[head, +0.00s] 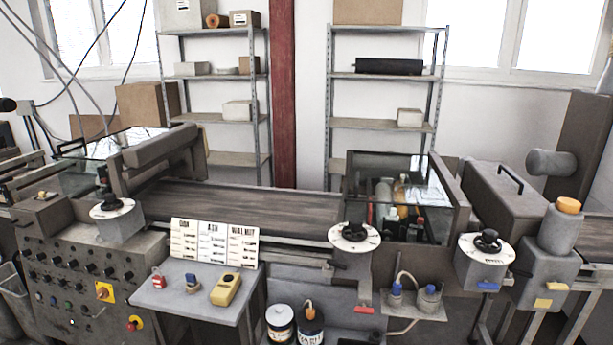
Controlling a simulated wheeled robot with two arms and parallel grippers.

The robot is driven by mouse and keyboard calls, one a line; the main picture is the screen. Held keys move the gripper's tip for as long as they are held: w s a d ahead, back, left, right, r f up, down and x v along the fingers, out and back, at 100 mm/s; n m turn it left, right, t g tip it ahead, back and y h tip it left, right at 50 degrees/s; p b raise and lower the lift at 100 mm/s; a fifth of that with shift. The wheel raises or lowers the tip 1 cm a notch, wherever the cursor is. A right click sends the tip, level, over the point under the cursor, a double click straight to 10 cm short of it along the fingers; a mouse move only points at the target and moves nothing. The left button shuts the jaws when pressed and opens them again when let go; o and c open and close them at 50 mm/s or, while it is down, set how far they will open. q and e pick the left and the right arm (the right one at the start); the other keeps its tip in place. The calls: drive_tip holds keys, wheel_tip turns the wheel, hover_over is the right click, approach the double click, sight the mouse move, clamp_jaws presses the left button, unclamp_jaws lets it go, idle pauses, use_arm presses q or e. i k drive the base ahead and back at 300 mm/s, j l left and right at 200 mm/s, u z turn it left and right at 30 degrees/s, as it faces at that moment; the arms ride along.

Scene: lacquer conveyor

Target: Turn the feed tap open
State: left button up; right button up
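No tap is labelled legibly as the feed tap. A red lever-like handle (363,309) shows below the middle white dial (354,237). A blue handle (487,285) sits under the right dial (487,247), and a yellow handle (543,302) is on the grey block at the right. From here I cannot tell which of them is the feed tap, or whether any is open. Neither of my grippers shows in the head view.
A conveyor belt (240,208) runs across the machine. A small side table (185,310) holds a red padlock-like item, a blue-topped item and a yellow device (226,289). Two cans (280,322) stand below.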

sight(485, 285)
drive_tip(key=z, duration=1.25)
drive_tip(key=i+l+u, duration=0.2)
drive_tip(key=i+u, duration=0.15)
drive_tip(key=i+l+u, duration=0.3)
drive_tip(key=i+j, duration=0.05)
drive_tip(key=i, duration=0.05)
